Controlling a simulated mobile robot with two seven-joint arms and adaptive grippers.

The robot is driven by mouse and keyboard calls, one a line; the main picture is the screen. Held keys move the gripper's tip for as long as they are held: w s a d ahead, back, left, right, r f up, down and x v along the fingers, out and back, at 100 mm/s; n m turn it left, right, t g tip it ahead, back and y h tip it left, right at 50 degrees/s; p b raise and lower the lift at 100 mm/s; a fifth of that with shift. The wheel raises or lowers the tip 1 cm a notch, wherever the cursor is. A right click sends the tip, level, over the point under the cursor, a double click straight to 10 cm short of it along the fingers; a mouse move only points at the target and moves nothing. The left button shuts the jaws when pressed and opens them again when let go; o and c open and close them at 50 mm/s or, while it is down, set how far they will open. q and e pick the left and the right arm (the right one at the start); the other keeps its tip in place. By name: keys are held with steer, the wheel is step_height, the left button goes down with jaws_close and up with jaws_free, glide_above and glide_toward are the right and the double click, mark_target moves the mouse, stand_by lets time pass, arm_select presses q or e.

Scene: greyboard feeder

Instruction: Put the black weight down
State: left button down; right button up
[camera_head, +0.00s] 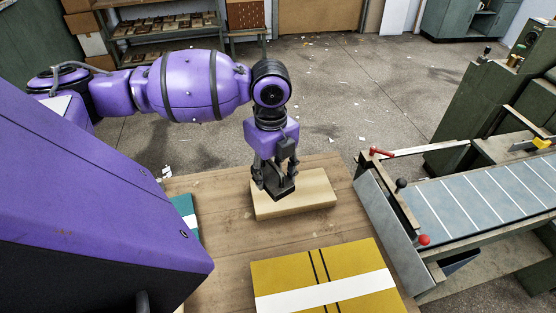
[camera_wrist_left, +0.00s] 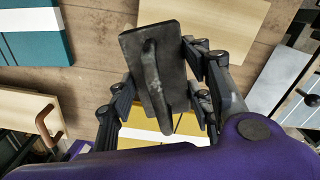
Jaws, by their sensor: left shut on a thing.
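My left gripper (camera_head: 272,188) is shut on the black weight (camera_head: 282,186) over the near left part of a light wooden block on the table. In the left wrist view the black weight (camera_wrist_left: 152,65) is a dark slab with a raised bar handle, held between the fingers of the left gripper (camera_wrist_left: 160,100). I cannot tell whether its underside touches the block or hangs just above it. My right gripper is not in view.
The light wooden block (camera_head: 310,198) lies on the wooden table (camera_head: 215,250). A yellow board with a white band (camera_head: 360,278) lies nearer, and a teal board (camera_head: 183,210) lies left. A slatted feeder with red and black knobs (camera_head: 470,200) stands at right.

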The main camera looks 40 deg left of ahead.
arm_select(q)
steer(key=w+f, duration=0.2)
steer(key=w, duration=0.1)
steer(key=w+a+f, duration=0.1)
steer(key=w+f, duration=0.2)
steer(key=w, duration=0.1)
steer(key=w+a+f+b, duration=0.1)
steer(key=w+f, duration=0.1)
steer(key=w, duration=0.1)
steer(key=shift+w+f, duration=0.55)
steer(key=shift+f, duration=1.6)
steer(key=shift+f, duration=0.2)
steer(key=c, duration=0.9)
jaws_free()
steer(key=shift+s+f, duration=0.1)
step_height(320, 180, up, 12)
